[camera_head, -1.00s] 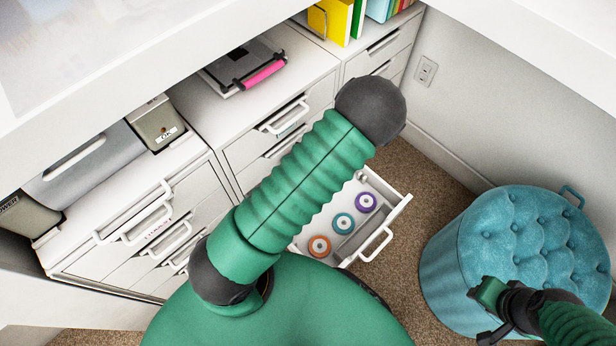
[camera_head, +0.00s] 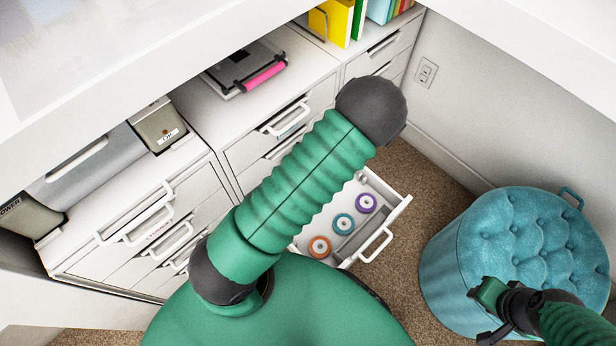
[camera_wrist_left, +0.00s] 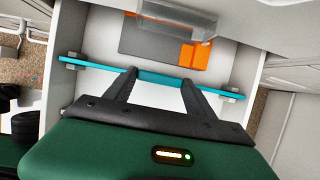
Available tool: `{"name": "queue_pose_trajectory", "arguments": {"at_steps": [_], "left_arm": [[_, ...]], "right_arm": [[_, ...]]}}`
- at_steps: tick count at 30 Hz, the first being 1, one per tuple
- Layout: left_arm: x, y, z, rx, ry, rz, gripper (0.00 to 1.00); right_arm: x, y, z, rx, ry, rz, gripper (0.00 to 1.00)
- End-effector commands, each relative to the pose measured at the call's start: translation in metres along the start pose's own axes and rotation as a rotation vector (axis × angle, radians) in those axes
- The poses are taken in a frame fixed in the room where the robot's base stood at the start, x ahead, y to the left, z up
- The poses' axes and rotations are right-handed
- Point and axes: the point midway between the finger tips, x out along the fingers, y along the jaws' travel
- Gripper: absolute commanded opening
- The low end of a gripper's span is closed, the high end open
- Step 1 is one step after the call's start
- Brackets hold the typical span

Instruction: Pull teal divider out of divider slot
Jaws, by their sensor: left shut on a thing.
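The teal divider (camera_wrist_left: 90,66) is a thin strip running across an open white drawer in the left wrist view. Its ends lie at small pale slot brackets, the left one (camera_wrist_left: 72,58) and the right one (camera_wrist_left: 232,95); whether it still sits down in them I cannot tell. My left gripper (camera_wrist_left: 160,79) is shut on the divider near its middle, with its two dark fingers meeting the strip. In the head view my left arm hides this gripper and the divider. My right gripper (camera_head: 489,306) is in front of the teal ottoman, away from the drawers.
In the wrist view, an orange piece and a grey piece (camera_wrist_left: 150,42) lie in the drawer beyond the divider. In the head view, another open drawer (camera_head: 369,242) holds orange, teal and purple rolls. The tufted teal ottoman (camera_head: 530,235) stands at right. Carpet (camera_head: 425,190) lies between.

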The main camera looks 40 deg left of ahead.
Motion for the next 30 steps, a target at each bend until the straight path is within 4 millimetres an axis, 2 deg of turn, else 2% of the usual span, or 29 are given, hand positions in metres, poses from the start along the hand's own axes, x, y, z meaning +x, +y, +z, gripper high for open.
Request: {"name": "queue_pose_trajectory", "arguments": {"at_steps": [30], "left_arm": [[-0.042,0.0,0.018,0.0,0.0,0.0,0.24]], "right_arm": [[-0.044,0.0,-0.011,0.0,0.0,0.0,0.33]]}}
